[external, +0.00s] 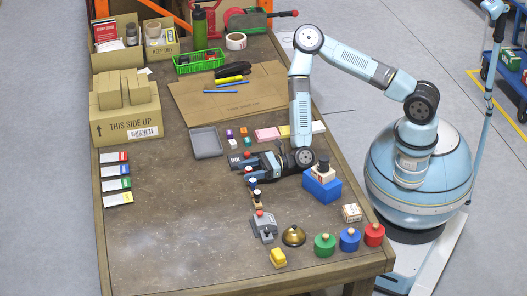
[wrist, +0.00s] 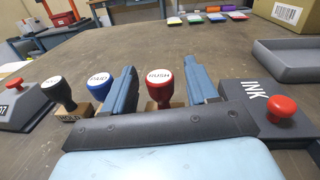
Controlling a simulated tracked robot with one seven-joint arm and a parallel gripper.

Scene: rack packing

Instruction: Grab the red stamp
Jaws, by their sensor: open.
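The fingers are apart, with a visible gap on each side of the stamp. In the external view my gripper (external: 243,168) is low over the table, pointing left; the red stamp is hard to make out there. The blue PAID stamp (wrist: 99,83) stands just outside the left finger, with a black stamp (wrist: 61,95) beyond it.
A dark ink pad (wrist: 250,100) with a red knob sits close beside the right finger. A grey tray (external: 206,142) lies behind it. A grey device with a red knob (external: 264,229), a brass bell (external: 293,236) and a blue box (external: 322,187) stand nearer. The table's left front is clear.

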